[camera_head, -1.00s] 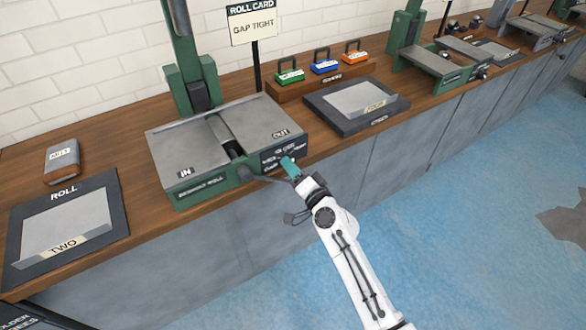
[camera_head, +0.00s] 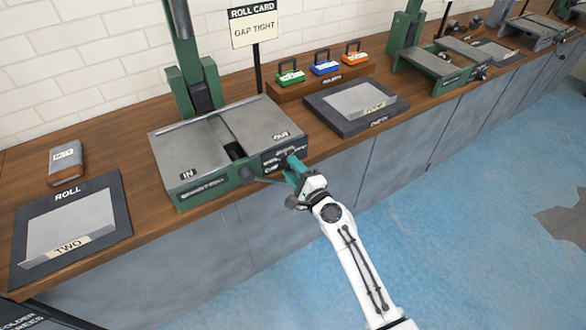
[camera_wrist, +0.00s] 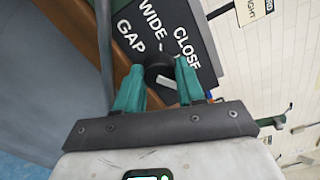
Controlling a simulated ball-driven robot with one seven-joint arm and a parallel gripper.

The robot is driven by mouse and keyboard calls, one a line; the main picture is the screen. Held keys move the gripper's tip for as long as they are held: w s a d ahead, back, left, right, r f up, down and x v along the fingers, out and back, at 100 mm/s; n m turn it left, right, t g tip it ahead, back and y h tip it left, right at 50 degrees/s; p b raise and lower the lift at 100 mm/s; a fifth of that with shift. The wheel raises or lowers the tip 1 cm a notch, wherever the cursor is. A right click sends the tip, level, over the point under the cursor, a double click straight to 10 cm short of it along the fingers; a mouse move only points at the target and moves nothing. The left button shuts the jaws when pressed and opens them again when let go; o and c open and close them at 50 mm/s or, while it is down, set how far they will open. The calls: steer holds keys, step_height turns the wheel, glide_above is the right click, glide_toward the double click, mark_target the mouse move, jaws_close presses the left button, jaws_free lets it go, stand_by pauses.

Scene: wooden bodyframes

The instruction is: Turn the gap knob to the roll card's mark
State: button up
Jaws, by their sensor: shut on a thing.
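The bending roll (camera_head: 255,122) is a green machine with grey IN and OUT plates on the bench. The gap knob (camera_wrist: 160,68) is dark and round, on a black panel (camera_wrist: 178,28) lettered GAP, WIDE and CLOSE in the wrist view. My gripper (camera_wrist: 160,82) has teal fingers shut on the knob, one on each side. In the head view my gripper (camera_head: 292,168) reaches the machine's front right and hides the knob. The roll card (camera_head: 254,28) reads GAP TIGHT and stands on a post behind the machine.
A ROLL tray (camera_head: 118,225) with a plate marked TWO lies at left, near a small labelled block (camera_head: 66,165). A dark tray with a plate (camera_head: 358,99) lies to the right. Coloured padlock-shaped pieces (camera_head: 324,67) stand behind it. Blue floor is free in front.

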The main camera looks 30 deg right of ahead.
steer(key=shift+d+m, duration=0.1)
steer(key=shift+m, duration=0.5)
steer(key=o, duration=1)
steer(key=shift+o, duration=0.2)
steer(key=s, duration=1.1)
steer(key=shift+b, duration=0.3)
steer(key=shift+w, duration=0.1)
